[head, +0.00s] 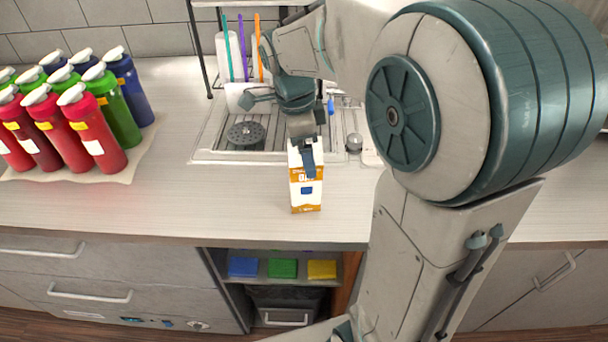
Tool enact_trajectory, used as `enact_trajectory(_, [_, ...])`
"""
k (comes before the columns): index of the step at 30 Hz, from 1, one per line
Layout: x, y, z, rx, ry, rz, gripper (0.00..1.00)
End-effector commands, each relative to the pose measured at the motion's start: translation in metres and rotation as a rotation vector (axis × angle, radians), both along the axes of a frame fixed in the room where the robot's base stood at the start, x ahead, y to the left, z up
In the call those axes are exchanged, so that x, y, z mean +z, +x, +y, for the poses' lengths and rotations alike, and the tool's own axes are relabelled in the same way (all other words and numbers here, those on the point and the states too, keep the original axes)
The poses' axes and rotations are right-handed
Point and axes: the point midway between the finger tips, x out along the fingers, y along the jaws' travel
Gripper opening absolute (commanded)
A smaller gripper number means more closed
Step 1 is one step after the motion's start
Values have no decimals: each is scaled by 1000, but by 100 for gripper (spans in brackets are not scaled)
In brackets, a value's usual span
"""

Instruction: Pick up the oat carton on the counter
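The oat carton (306,197) is a small white and orange box standing upright on the counter (200,208), near its front edge. My gripper (308,165) is at the carton's upper part, pointing down at it from behind and above. One finger shows in front of the carton's upper face. The other finger is hidden, so I cannot tell whether the gripper is closed on the carton. The carton's base appears to rest on the counter.
Several red, green and blue bottles (88,137) stand on a mat at the left. Behind the carton is a metal drip tray (215,143) with a dark round piece (246,135). A rack with colored straws stands at the back. The counter left of the carton is clear.

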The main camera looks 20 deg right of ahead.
Motion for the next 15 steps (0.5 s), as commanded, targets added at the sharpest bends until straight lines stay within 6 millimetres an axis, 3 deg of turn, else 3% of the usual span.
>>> enact_trajectory(4, [0, 0, 0, 0, 0, 0, 86])
enact_trajectory(13, [0, 0, 0, 0, 0, 0, 3])
enact_trajectory(15, [2, 1, 0, 0, 0, -3, 0])
